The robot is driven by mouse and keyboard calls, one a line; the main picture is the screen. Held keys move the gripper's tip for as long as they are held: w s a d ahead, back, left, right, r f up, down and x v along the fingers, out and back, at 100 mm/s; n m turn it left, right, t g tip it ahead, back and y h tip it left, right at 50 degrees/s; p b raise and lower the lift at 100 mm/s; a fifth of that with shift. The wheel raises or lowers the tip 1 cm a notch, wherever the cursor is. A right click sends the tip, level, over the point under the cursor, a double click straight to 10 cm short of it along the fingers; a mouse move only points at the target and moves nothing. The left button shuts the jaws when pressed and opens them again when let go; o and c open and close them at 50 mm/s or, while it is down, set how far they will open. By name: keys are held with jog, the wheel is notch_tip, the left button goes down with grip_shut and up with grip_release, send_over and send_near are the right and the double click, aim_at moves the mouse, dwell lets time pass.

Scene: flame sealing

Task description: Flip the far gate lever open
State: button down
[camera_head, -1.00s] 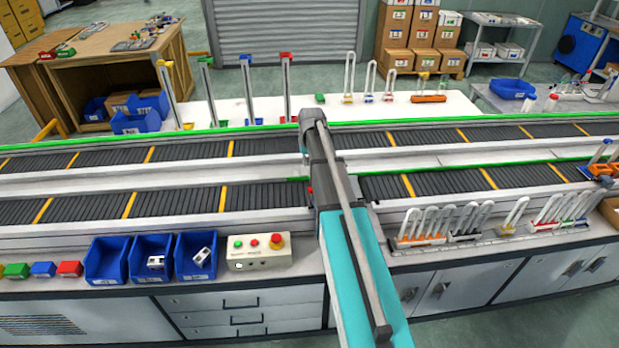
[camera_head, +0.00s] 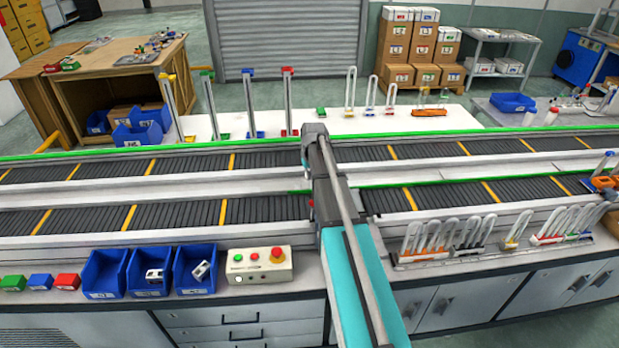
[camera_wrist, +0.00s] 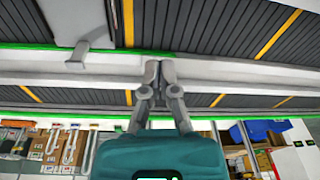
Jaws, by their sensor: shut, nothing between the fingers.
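A light grey L-shaped lever (camera_wrist: 84,52), which looks like a gate lever, shows in the wrist view beside the green-edged rail, left of my gripper. I cannot tell from this view whether it is the far one. My gripper (camera_wrist: 160,68) is shut and empty, with its fingertips together over the pale rail between the two belts. The fingertips and the lever are apart. In the head view my arm crosses the near belt, and the fingers and the lever cannot be made out behind it.
Two dark roller conveyors, the far one (camera_head: 110,166) and the near one (camera_head: 90,217), run across the view. Blue bins (camera_head: 105,272) and a button box (camera_head: 258,264) stand on the near counter. Racks of clear tubes (camera_head: 428,240) stand to the right.

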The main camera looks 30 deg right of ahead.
jog(key=shift+w+f+b, duration=0.65)
jog(key=shift+f+b, duration=3.5)
jog(key=shift+f, duration=0.3)
jog(key=shift+s+a+r+p, duration=0.1)
jog(key=shift+s+r+p, duration=0.15)
jog(key=shift+s, duration=0.4)
jog(key=shift+s+a+r+p, duration=0.15)
jog(key=shift+s+r+p, duration=0.05)
jog(key=shift+s, duration=0.45)
jog(key=shift+s+a+r+p, duration=0.1)
jog(key=shift+s+r+p, duration=0.15)
jog(key=shift+s, duration=0.4)
jog(key=shift+s+d+f, duration=0.1)
jog(key=shift+s+d, duration=0.05)
jog(key=shift+s, duration=0.15)
